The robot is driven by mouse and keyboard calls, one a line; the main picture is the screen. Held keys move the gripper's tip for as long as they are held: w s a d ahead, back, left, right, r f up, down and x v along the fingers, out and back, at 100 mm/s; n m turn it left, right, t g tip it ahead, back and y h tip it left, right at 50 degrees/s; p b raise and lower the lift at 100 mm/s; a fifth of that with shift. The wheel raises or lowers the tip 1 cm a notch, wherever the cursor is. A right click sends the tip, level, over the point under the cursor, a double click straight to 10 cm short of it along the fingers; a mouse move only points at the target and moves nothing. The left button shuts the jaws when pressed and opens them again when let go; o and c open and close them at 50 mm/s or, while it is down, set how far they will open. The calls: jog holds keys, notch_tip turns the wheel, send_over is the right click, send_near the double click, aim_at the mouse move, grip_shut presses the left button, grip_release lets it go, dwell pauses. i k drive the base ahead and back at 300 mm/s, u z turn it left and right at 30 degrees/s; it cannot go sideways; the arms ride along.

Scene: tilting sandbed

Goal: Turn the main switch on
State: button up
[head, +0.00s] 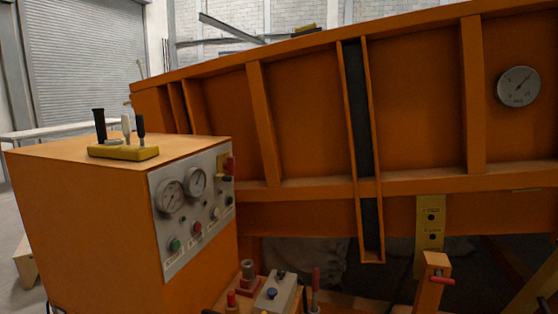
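The orange control cabinet (85,220) stands at the left. Its grey panel (170,235) faces right and is seen at a steep angle. A red switch on a yellow plate (227,166), which looks like the main switch, sits at the panel's upper right corner. Its handle position is too small to tell. Two round gauges, one of them the left gauge (171,197), sit to its left. A green button (175,244) and a red button (197,227) sit lower on the panel. My gripper is not in view.
A yellow block with levers (124,152) stands on the cabinet top. The large orange sandbed wall (300,110) fills the middle and right, with a round dial (518,86). A grey box with a blue button (275,293) and red-handled parts stand low in front.

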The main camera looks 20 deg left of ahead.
aim_at(229, 165)
jog(key=z, duration=0.15)
jog(key=i, duration=0.7)
jog(key=u, duration=0.65)
jog(key=i, duration=0.7)
jog(key=u, duration=0.6)
